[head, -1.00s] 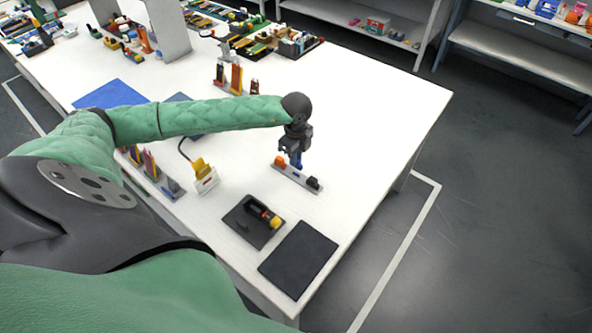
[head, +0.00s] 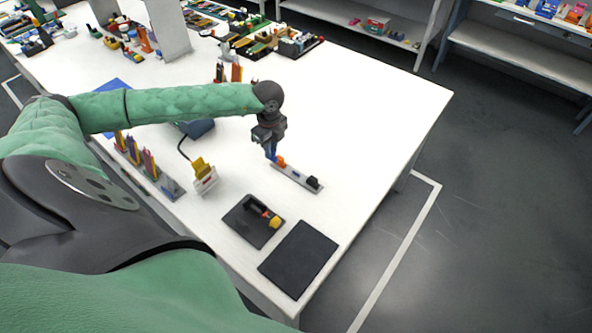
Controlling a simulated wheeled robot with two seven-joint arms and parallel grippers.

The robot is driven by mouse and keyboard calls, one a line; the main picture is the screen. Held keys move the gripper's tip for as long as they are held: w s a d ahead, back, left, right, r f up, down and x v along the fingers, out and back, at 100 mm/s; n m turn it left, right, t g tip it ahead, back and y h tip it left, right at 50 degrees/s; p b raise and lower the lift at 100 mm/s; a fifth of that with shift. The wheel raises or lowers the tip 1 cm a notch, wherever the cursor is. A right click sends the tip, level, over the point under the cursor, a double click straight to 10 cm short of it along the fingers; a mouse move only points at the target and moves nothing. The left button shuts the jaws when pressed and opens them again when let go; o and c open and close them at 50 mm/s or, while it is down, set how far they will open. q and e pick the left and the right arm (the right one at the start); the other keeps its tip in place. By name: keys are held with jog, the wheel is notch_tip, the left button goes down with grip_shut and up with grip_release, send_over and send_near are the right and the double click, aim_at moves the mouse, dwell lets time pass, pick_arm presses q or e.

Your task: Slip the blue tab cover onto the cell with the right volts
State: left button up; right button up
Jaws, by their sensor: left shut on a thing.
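My left gripper (head: 270,142) is shut on the blue tab cover (head: 271,153) and holds it by the left end of the pale cover strip (head: 297,176). An orange cover (head: 281,162) and a black cover (head: 313,182) sit on that strip. Several pouch cells (head: 149,161) stand upright in a grey rack (head: 171,189) to the left. Their volts cannot be read. A yellow-topped white device (head: 204,179) with a dark cable stands between the rack and the strip. My right gripper is not in view.
A dark tray (head: 238,222) with a black, red and yellow tool and a bare dark mat (head: 298,260) lie in front. A blue box (head: 197,128) sits partly behind my left arm. More parts crowd the far table. The table's right side is clear.

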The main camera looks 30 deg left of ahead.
pick_arm(q)
jog(key=s+a+r+g+b, duration=0.1)
jog(key=s+a, duration=0.5)
jog(key=a, duration=0.8)
jog(key=s+a+r+b, duration=0.1)
jog(key=s+a+r, duration=0.3)
jog(key=a, duration=1.1)
jog(key=s+a+r+g+b, duration=0.1)
jog(key=s+a+r, duration=0.1)
jog(key=s+a, duration=0.7)
jog(key=a, duration=0.6)
jog(key=shift+r+g, duration=0.2)
jog(key=shift+g, duration=0.1)
jog(key=shift+s, duration=0.1)
jog(key=shift+f+b, duration=0.1)
jog(key=shift+b, duration=0.2)
jog(key=shift+b+x, duration=0.5)
jog(key=shift+x, duration=0.5)
jog(key=shift+b+x, duration=0.55)
jog(key=shift+x, duration=0.35)
